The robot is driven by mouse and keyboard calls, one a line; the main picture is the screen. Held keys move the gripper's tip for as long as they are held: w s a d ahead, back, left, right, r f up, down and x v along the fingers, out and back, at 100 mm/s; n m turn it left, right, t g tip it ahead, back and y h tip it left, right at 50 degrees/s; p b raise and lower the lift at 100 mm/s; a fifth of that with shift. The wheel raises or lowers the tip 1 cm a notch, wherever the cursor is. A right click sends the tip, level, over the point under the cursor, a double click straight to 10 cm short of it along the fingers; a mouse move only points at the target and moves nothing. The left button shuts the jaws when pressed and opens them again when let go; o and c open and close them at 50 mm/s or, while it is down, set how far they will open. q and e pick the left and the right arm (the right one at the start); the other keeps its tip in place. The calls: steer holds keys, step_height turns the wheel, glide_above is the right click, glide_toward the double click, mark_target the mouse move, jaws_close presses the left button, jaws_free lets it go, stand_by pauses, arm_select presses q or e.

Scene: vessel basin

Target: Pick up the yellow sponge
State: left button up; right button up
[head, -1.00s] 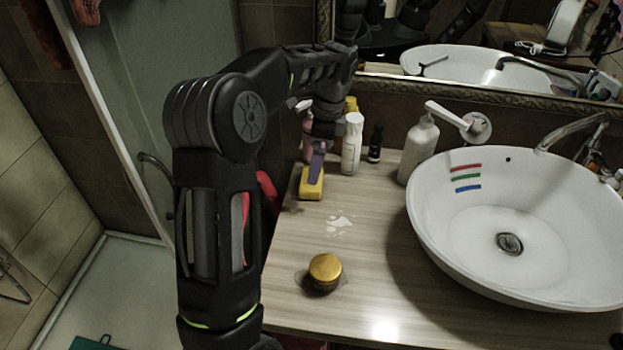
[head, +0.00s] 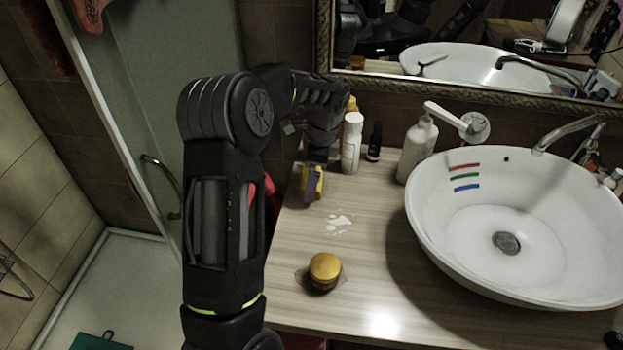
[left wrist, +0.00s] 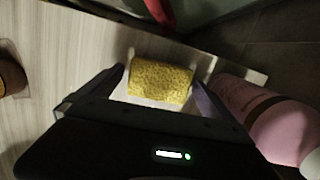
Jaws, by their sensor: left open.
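The yellow sponge (head: 313,182) lies on the wooden counter near its left end, partly hidden by my gripper in the head view. In the left wrist view the sponge (left wrist: 160,82) lies between the two fingers. My left gripper (head: 311,187) is open and reaches down over the sponge. Its fingers (left wrist: 158,84) stand one on each side of the sponge in the left wrist view. I cannot tell whether they touch it. My right gripper is not in view.
A pink bottle (left wrist: 265,110) stands close beside one finger. A white bottle (head: 351,143), a small dark bottle (head: 374,142) and a pump bottle (head: 418,148) stand behind. A gold-lidded jar (head: 324,270) and a white puddle (head: 340,224) are in front. The basin (head: 450,250) fills the right.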

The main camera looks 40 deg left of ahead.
arm_select(q)
steer(key=shift+f, duration=0.45)
steer(key=shift+c, duration=0.6)
steer(key=c, duration=1.1)
steer(key=shift+r, duration=0.15)
step_height(320, 180, up, 10)
steer(key=shift+f+b, duration=0.1)
steer(key=shift+b, duration=0.55)
